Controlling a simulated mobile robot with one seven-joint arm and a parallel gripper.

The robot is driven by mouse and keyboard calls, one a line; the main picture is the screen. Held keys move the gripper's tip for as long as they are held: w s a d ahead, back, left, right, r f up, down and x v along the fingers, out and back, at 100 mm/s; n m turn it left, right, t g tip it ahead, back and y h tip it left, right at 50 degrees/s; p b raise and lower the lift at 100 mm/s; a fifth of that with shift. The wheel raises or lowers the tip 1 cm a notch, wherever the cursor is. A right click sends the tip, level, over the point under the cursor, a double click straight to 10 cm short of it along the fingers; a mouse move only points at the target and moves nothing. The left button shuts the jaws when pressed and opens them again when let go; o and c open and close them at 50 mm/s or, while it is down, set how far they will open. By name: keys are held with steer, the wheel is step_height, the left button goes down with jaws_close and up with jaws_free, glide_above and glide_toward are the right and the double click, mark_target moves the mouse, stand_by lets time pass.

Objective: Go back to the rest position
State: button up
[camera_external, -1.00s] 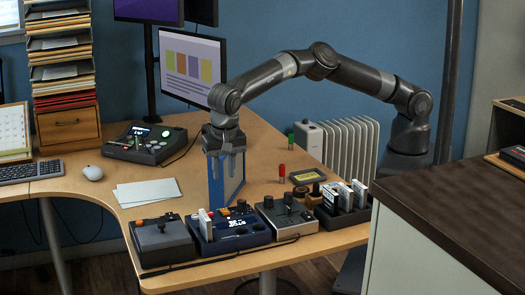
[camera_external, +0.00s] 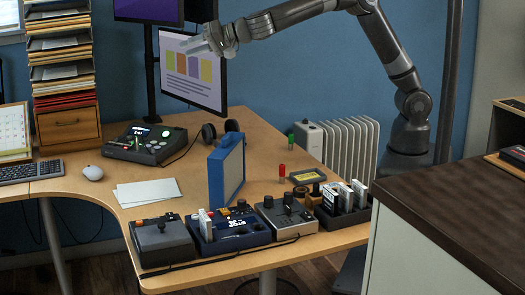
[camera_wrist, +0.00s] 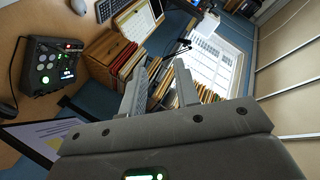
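My gripper (camera_external: 192,42) is raised high above the desk, in front of the monitor screen, and points left. In the wrist view its two fingers (camera_wrist: 160,90) stand apart with nothing held between them, so it is open and empty. A blue-framed flat panel (camera_external: 227,172) stands upright on the desk, well below my gripper and apart from it. My arm rises from its base behind the dark counter and reaches left over the desk.
Monitors (camera_external: 193,68) stand close behind my gripper. Several control boxes (camera_external: 160,240) line the desk's front edge. Black headphones (camera_external: 221,131) lie behind the panel. A paper tray stack (camera_external: 62,75) is at left. White sheets (camera_external: 148,192) lie flat on the desk (camera_external: 95,205).

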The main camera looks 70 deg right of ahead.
steer(key=s+d+r+n+y, duration=0.1)
steer(key=s+d+r+n, duration=0.15)
steer(key=d, duration=0.35)
steer(key=s+d+r+n+g+y, duration=0.1)
steer(key=s+d+r+n, duration=0.15)
steer(key=d, duration=0.35)
steer(key=s+d+r+n+y, duration=0.1)
steer(key=s+d+r+n, duration=0.1)
steer(key=s+d+n, duration=0.3)
steer(key=s+d+f+m+g+h, duration=0.1)
steer(key=s+d+f+g+h, duration=0.1)
steer(key=s+d+f, duration=0.4)
steer(key=s+d+f+m+g+h, duration=0.1)
steer(key=s+d+f+g+h, duration=0.1)
steer(key=s+d+f, duration=0.4)
steer(key=s+d+f+m+g+h, duration=0.2)
steer(key=s+d+f, duration=0.4)
steer(key=s+d, duration=0.7)
steer(key=d+g+h, duration=0.1)
steer(key=d, duration=0.7)
steer(key=shift+s+d+h, duration=0.2)
steer(key=shift+s+h, duration=0.1)
